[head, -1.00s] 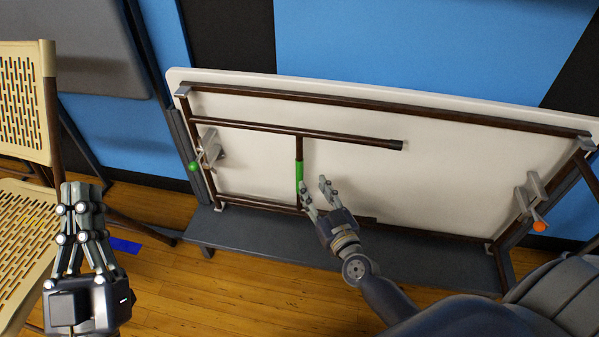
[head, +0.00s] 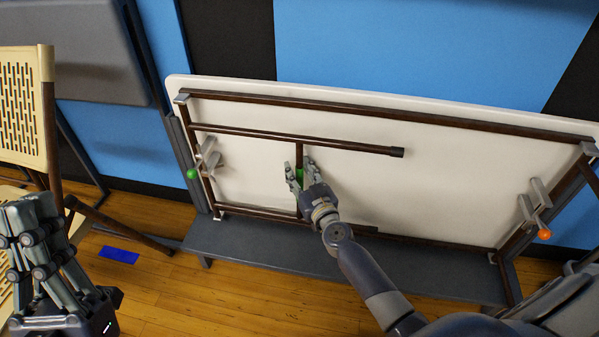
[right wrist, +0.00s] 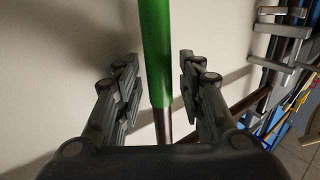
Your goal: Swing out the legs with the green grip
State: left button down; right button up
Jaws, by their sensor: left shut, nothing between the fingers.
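A folding table leans on its side with its white underside (head: 440,180) facing me. Its folded leg frame (head: 300,136) is a dark brown tube lying against the underside. The green grip (right wrist: 154,50) is a sleeve on the crossbar of these legs; in the head view it is mostly hidden by my right gripper (head: 299,172). In the right wrist view the right gripper (right wrist: 160,85) is open, with a finger on each side of the green grip and visible gaps to both. My left gripper (head: 28,225) is shut and empty at the lower left, away from the table.
A green-knobbed latch (head: 193,174) is at the table's left end and an orange-knobbed one (head: 544,234) at the right. The table stands on a low dark bench (head: 330,262). A beige folding chair (head: 22,110) is at far left. Wooden floor is open in front.

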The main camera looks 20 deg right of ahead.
grip_shut()
